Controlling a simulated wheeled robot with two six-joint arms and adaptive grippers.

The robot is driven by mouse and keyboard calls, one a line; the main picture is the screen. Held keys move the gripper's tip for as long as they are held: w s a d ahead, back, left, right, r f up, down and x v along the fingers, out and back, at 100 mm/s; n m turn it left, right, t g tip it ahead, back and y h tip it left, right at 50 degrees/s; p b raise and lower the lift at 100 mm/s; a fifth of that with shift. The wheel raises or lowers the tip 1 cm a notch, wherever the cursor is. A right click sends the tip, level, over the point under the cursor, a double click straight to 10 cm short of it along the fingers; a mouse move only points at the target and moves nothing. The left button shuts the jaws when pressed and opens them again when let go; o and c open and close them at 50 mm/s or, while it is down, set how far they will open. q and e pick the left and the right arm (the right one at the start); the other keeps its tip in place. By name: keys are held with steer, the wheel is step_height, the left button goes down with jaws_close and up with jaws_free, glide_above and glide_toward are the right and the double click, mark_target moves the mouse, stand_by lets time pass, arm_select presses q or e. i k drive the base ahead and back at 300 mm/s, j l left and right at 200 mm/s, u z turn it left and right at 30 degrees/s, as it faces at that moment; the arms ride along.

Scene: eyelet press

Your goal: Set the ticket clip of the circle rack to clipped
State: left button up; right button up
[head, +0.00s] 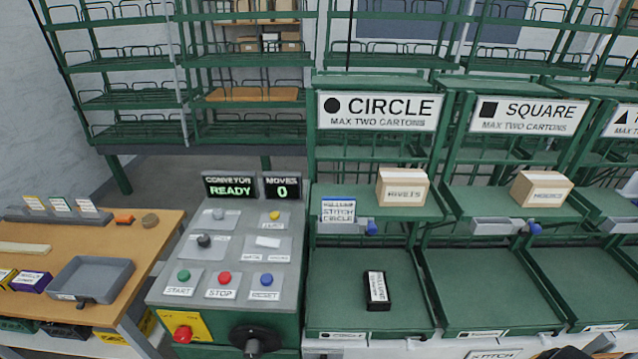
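The circle rack has a white sign (379,110) with a black circle at its top. On the front edge of its middle shelf, at the left, stands a white ticket (338,209) with a blue top band, reading "STITCH CIRCLE". Right beside the ticket is the ticket clip, of which a blue lever end (371,228) and a bit of grey show; the ticket appears to cover the rest. I cannot tell whether the clip is open or shut on the ticket. Neither of my grippers can be made out.
A carton (402,188) sits on the circle rack's middle shelf, and a black box (377,290) lies on its lower shelf. The square rack's grey clip bar (496,227) carries no ticket. A control console (220,260) and a wooden table (150,235) stand left.

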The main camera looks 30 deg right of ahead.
mark_target(371, 229)
steer(key=z, duration=1.15)
